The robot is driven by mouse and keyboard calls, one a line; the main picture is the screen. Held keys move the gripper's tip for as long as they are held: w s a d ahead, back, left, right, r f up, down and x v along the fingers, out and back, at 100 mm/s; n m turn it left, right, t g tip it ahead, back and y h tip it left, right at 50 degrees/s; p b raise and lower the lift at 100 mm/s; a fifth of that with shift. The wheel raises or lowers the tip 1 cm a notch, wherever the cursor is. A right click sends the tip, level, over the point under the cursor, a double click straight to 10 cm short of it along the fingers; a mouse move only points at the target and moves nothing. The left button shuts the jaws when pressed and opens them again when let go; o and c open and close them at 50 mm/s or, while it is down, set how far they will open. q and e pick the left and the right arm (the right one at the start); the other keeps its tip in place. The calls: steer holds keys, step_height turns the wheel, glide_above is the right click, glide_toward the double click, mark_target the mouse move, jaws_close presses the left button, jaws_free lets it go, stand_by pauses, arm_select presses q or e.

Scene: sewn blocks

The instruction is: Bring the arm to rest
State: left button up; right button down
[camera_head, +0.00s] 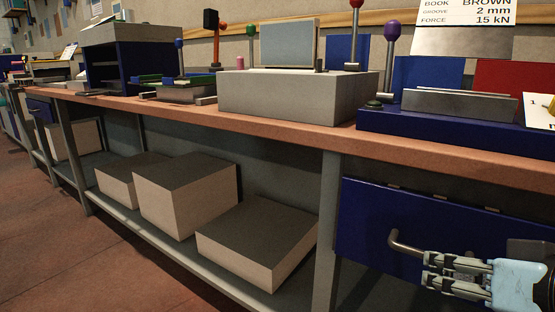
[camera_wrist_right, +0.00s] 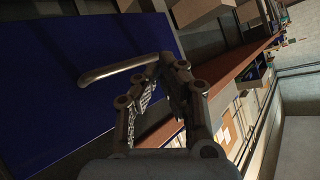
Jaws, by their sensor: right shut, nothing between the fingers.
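My right gripper (camera_head: 428,272) is at the lower right of the head view, in front of a blue drawer front (camera_head: 370,218) under the workbench. Its fingers are shut with nothing between them. In the wrist view the fingertips (camera_wrist_right: 170,68) show close to a bent grey metal handle (camera_wrist_right: 115,68). The handle (camera_head: 403,246) also shows in the head view, just left of the fingertips. I cannot tell whether they touch. The drawer front fills the left of the wrist view (camera_wrist_right: 50,80). My left gripper is not in view.
The long workbench (camera_head: 300,132) carries a grey block-shaped machine (camera_head: 290,95), a blue machine base (camera_head: 440,128) and levers with coloured knobs. Large boxes (camera_head: 185,192) stand on the lower shelf. A bench leg (camera_head: 328,230) is left of the drawer. The floor (camera_head: 40,240) at left is clear.

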steer(key=s+d+f+g+h, duration=0.2)
steer(key=s+f+g, duration=0.15)
steer(key=s, duration=0.35)
steer(key=s+d+f+n+g+h, duration=0.1)
steer(key=s+d+f+g, duration=0.15)
steer(key=s+f, duration=0.35)
steer(key=s+d+f+g+h, duration=0.1)
steer(key=s+f+g+h, duration=0.15)
steer(key=s, duration=0.65)
step_height(320, 180, down, 19)
steer(key=s+d+g+p, duration=0.2)
steer(key=s+d+p, duration=0.1)
steer(key=p, duration=0.3)
arm_select(q)
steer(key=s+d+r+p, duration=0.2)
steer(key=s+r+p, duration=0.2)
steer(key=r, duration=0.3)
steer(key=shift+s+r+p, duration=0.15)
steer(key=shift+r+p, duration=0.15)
steer(key=shift+p, duration=0.2)
arm_select(e)
steer(key=s+f, duration=0.4)
steer(key=s, duration=0.4)
steer(key=s+f, duration=0.5)
steer(key=s, duration=0.4)
steer(key=shift+d+f, duration=0.3)
steer(key=shift+d, duration=0.05)
